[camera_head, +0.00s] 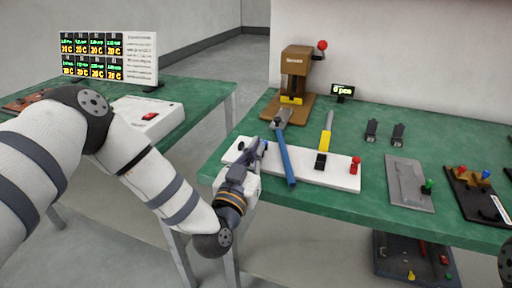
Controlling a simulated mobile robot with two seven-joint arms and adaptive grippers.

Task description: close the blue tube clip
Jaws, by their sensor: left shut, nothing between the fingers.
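A long white board (311,178) lies near the front edge of the green table. A small blue part (265,144), which looks like the blue tube clip, shows at the board's left end, beside the tips of my left gripper (254,147). My left gripper is shut with nothing held, low over the board. It hides much of the clip, so I cannot tell whether they touch or whether the clip is open. A red-topped clip (355,165) stands at the board's right end. My right gripper is out of view.
A tool with a blue handle (284,160) lies across the board, close right of my left gripper. A yellow-handled tool (327,134) is farther right. A brown press (296,72) stands behind. A grey plate (408,184) and a dark fixture (476,198) lie right.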

